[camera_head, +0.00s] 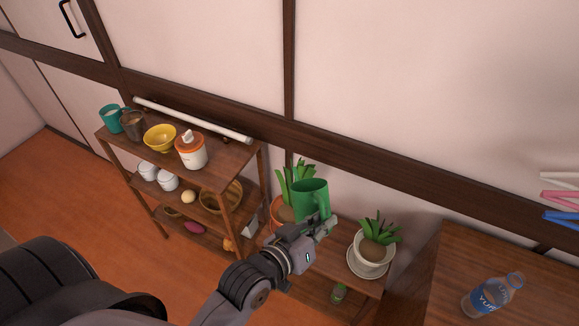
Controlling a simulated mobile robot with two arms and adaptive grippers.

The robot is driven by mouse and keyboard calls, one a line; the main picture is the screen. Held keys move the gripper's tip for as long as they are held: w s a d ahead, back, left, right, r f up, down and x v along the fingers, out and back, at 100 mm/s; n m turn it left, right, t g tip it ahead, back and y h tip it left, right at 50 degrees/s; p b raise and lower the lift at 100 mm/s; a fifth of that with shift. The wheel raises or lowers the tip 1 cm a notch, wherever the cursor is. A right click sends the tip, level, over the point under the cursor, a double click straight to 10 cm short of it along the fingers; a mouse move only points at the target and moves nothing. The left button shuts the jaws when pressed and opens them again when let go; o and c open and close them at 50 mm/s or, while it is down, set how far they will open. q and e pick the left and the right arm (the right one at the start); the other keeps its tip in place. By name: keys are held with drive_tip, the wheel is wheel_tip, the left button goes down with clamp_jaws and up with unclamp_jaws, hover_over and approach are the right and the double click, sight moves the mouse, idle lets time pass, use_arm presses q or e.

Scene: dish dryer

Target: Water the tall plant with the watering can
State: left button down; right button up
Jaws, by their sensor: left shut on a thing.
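The green watering can (312,199) is near the middle of the head view. My left gripper (322,229) is shut on it, low on its right side. The can looks upright and overlaps the tall plant (284,186), whose green leaves show behind and left of it. The plant's terracotta-coloured pot (279,212) is partly hidden by the can and my gripper. I cannot tell whether the can touches the plant, and its spout is not clearly visible. My right gripper is not in view.
A shorter plant in a white pot (371,252) stands right of my gripper on the low wooden stand. Left is a wooden shelf (227,152) with cups, bowls and a jar (191,153).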

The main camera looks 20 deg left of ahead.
use_arm(q)
drive_tip(key=shift+w+a+r, duration=0.1)
drive_tip(key=shift+w+r, duration=0.05)
drive_tip(key=shift+r, duration=0.2)
drive_tip(key=shift+w+a+r+p, duration=0.1)
drive_tip(key=shift+p, duration=0.25)
drive_tip(key=shift+w+a+r, duration=0.1)
drive_tip(key=shift+r, duration=0.15)
idle(0.5)
drive_tip(key=shift+f, duration=0.35)
drive_tip(key=s+d+f+m+t+b, duration=0.2)
drive_tip(key=f+b, duration=0.4)
drive_tip(key=b, duration=0.1)
drive_tip(key=s+d+f+m+t+b, duration=0.1)
drive_tip(key=s+d+f+m+b, duration=0.1)
drive_tip(key=f+b, duration=0.4)
drive_tip(key=shift+s+f+m+t+b, duration=0.3)
drive_tip(key=shift+f+t+b, duration=0.1)
drive_tip(key=shift+b, duration=0.7)
drive_tip(key=shift+r, duration=0.15)
